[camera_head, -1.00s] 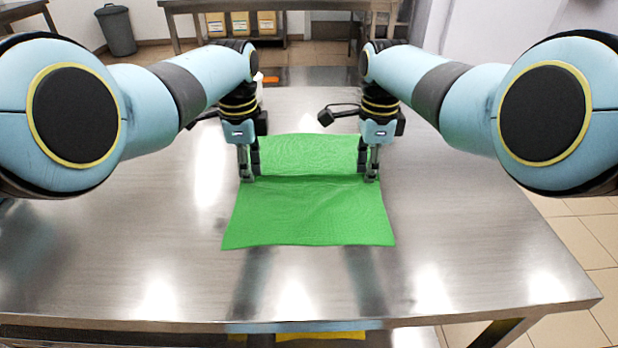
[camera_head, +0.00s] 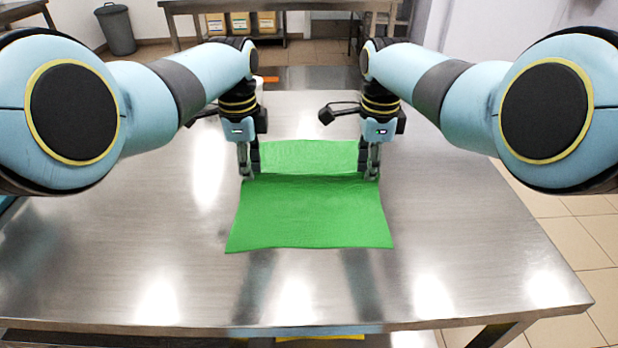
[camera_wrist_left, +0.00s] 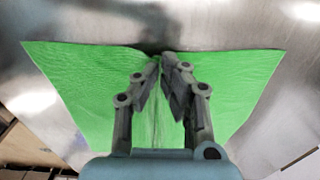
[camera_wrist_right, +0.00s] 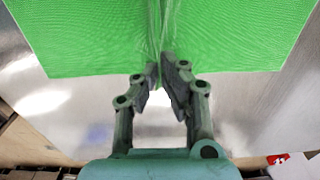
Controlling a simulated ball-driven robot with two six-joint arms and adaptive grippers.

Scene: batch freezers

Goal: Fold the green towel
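The green towel (camera_head: 310,215) lies on the steel table, with a raised crease running across it between my two grippers. Its near part lies flat towards me, and a shorter far part shows beyond the crease. My left gripper (camera_head: 249,177) is at the towel's left edge. My right gripper (camera_head: 369,178) is at its right edge. In the left wrist view, the fingertips (camera_wrist_left: 163,60) are close together with towel (camera_wrist_left: 80,85) bunched between them. The right wrist view shows the same pinch at the fingertips (camera_wrist_right: 162,66), with towel (camera_wrist_right: 85,40) gathered into a ridge.
The steel table (camera_head: 470,240) is bare on both sides of the towel and in front of it. A white object with an orange part (camera_head: 268,80) stands behind my left gripper, mostly hidden. A grey bin (camera_head: 116,30) and a back table (camera_head: 330,5) are farther off.

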